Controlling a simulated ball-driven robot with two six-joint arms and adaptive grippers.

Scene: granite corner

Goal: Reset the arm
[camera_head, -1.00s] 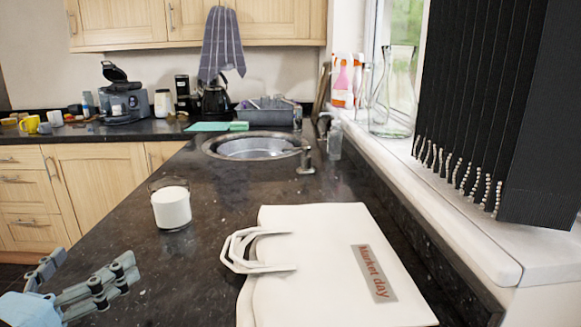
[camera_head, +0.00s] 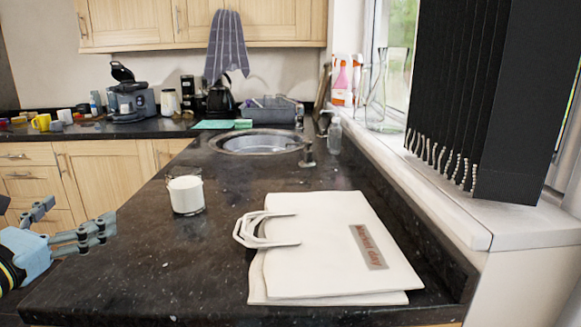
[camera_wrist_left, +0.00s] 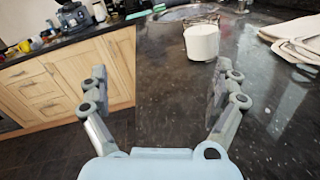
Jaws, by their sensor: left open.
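My left gripper (camera_head: 76,226) is at the left edge of the head view, beside the near left edge of the dark counter. It is open and empty. In the left wrist view its two fingers (camera_wrist_left: 163,92) stand wide apart with nothing between them. A glass of white liquid (camera_head: 186,194) stands upright on the counter, to the right of and beyond the gripper. The glass also shows in the left wrist view (camera_wrist_left: 202,42), apart from the fingers. My right gripper is in neither view.
A white "Market day" bag (camera_head: 330,235) lies flat on the dark granite counter (camera_head: 150,270). A round sink (camera_head: 255,142) is farther back, with a soap bottle (camera_head: 334,136) near it. Black blinds (camera_head: 455,90) hang at right. The counter's front left is clear.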

